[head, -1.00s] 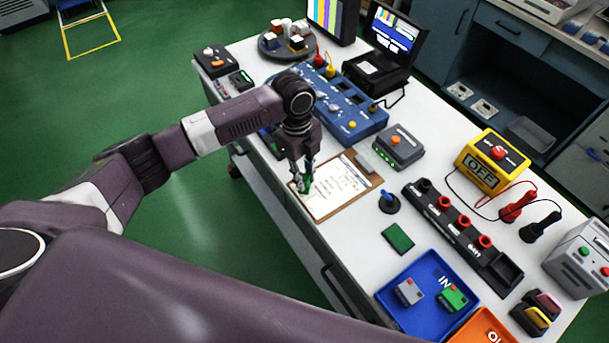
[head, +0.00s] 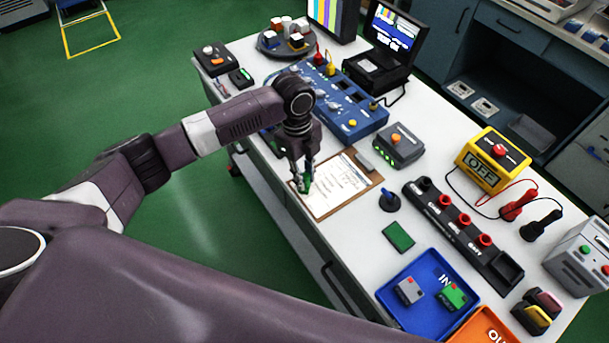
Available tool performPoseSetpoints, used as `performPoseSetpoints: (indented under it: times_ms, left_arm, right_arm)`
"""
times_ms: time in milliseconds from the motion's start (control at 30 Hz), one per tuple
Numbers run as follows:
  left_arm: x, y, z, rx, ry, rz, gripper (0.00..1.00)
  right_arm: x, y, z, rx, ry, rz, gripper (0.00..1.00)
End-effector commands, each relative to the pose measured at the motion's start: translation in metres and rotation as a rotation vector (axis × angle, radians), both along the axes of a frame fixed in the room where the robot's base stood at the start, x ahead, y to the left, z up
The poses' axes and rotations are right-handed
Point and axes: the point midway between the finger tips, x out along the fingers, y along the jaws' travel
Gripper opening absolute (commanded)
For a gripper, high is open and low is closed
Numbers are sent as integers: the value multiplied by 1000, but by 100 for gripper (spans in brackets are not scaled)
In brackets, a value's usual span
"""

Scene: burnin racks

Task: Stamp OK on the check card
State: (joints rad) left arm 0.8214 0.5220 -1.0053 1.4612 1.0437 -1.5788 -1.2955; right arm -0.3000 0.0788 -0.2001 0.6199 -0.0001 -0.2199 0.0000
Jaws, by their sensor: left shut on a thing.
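The check card is a white printed sheet (head: 336,188) on a brown clipboard (head: 352,205) near the table's front edge. My left gripper (head: 304,183) is shut on a small green stamp (head: 304,186) and holds it over the left part of the sheet. Whether the stamp touches the paper cannot be told. The gripper hides part of the sheet, and no mark can be made out. A green pad (head: 398,236) lies on the table to the right of the clipboard. My right gripper is not in view.
A blue-handled stamp-like piece (head: 389,201) stands beside the clipboard. A blue device panel (head: 345,110) and a grey box with an orange button (head: 399,148) stand behind. A blue IN tray (head: 398,307) and a black socket strip (head: 452,225) are to the right.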

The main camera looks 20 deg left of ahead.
Motion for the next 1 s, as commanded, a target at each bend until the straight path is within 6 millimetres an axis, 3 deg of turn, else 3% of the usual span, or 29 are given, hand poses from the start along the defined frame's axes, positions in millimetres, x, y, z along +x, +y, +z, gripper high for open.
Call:
performPoseSetpoints:
  times_ms: [1000]
  left_arm:
    - [-1,0,-2,0,2,0,2]
  right_arm:
    - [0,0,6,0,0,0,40]
